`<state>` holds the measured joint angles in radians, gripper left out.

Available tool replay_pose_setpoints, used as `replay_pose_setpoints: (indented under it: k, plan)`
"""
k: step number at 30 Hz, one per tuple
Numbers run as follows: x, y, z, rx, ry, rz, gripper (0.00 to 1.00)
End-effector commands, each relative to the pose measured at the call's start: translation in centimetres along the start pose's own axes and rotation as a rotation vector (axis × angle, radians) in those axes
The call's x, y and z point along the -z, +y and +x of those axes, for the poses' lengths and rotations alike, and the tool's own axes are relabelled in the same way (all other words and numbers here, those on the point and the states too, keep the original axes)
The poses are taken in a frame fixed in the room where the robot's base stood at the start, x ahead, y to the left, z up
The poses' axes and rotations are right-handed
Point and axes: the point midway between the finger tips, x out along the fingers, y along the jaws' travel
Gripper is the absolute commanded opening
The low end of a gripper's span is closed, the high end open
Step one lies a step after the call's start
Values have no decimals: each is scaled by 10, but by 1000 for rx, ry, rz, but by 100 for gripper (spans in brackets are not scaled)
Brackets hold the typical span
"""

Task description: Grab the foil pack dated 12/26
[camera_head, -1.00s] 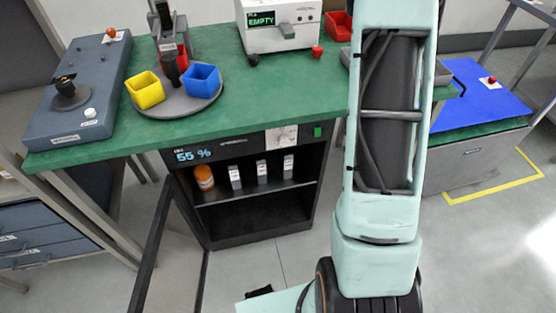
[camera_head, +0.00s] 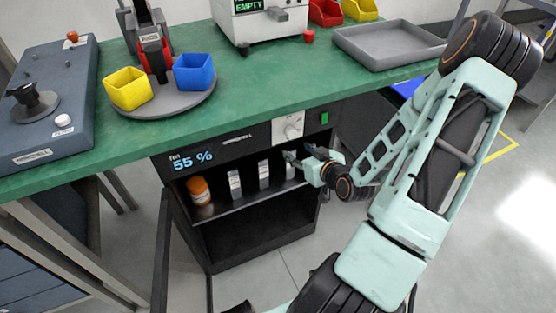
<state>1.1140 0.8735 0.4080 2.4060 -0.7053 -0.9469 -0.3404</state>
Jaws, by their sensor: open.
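Three pale upright packs stand in a row on the upper shelf of the black cabinet (camera_head: 262,228) under the bench: a left pack (camera_head: 235,185), a middle pack (camera_head: 264,175) and a right pack (camera_head: 290,171). Their printing is too small to read, so I cannot tell which is dated 12/26. My gripper (camera_head: 298,153) is open at the right side of the cabinet opening, with its fingers close to the right pack and partly covering it. I cannot tell whether they touch.
An orange-capped jar (camera_head: 200,191) stands left of the packs. The cabinet door (camera_head: 165,255) hangs open at left. The green bench top (camera_head: 255,85) overhangs the cabinet and carries a round tray (camera_head: 163,106) with yellow and blue bins, and a grey tray (camera_head: 388,47).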

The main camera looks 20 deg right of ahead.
Motion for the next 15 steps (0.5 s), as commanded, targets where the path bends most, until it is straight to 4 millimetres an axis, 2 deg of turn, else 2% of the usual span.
replay_pose_setpoints:
  k: [4, 12, 15]
  plan:
    - [2, 5, 10, -16, 20, 19, 46]
    - [2, 4, 50, -15, 19, 17, 46]
    - [2, 4, 56, -14, 17, 17, 46]
